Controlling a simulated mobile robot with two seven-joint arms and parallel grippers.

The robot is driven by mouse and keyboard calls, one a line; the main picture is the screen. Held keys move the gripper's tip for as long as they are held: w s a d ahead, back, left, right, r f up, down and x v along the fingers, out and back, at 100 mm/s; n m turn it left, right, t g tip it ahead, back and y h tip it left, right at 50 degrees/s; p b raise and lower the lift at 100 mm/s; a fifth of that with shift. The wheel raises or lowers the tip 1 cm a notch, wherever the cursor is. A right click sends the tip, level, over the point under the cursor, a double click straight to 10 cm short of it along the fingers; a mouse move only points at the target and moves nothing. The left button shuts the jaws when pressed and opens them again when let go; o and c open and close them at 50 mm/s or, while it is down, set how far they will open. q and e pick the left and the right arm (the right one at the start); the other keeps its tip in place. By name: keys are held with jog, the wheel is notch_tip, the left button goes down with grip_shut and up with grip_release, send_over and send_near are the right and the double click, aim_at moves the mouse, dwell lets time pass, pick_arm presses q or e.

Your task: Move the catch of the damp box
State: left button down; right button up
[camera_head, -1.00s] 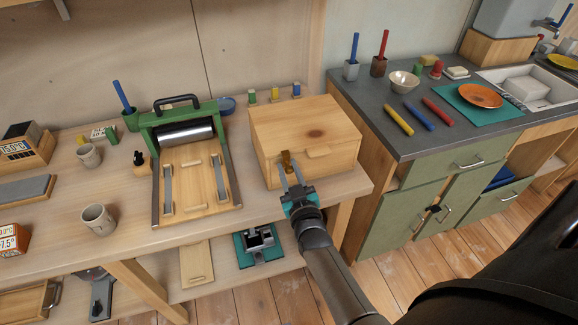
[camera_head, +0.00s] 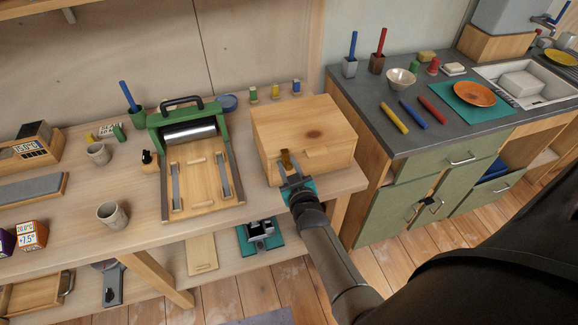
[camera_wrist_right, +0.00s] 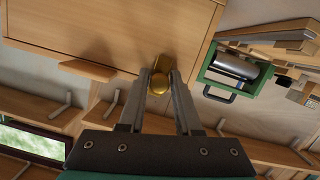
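The damp box (camera_head: 275,125) is a pale wooden box with a dark knot on its lid, at the right end of the workbench. Its brass catch (camera_head: 286,158) sits on the front face, left of a wooden lip. The fingers partly hide the catch. My left gripper is not in view.
A green-framed roller press (camera_head: 158,140) stands left of the box. Several small spools (camera_head: 274,91) stand behind it. Cups (camera_head: 112,214) are further left. A green cabinet with a grey counter (camera_head: 370,120) is close on the right. The bench strip before the box is narrow.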

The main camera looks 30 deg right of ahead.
jog(key=o, duration=0.5)
jog(key=shift+f, duration=0.1)
jog(key=shift+c, duration=0.2)
jog(key=shift+p+v, duration=0.9)
jog(key=shift+v, duration=0.35)
jog(key=shift+p+v, duration=1.4)
jog(key=shift+v, duration=0.95)
jog(key=s+a+f+n+g+y+b, duration=0.1)
jog(key=s+a+f+g+b, duration=0.2)
jog(key=f, duration=0.5)
jog(key=s+a+f+g+y+b, duration=0.1)
jog(key=s+a+f+y+b, duration=0.1)
jog(key=s+f, duration=0.45)
jog(key=s+a+f+n+g+y+b, duration=0.1)
jog(key=s+a+f+g+b, duration=0.15)
jog(key=f, duration=0.75)
jog(key=s+f+g+b, duration=0.3)
jog(key=s+f, duration=0.5)
jog(key=s, duration=0.4)
jog(key=s+f+n+g+b, duration=0.1)
jog(key=s+f+g+b, duration=0.3)
jog(key=s+f, duration=0.5)
jog(key=s, duration=0.4)
jog(key=shift+d+y, duration=0.25)
jog(key=shift+y, duration=0.05)
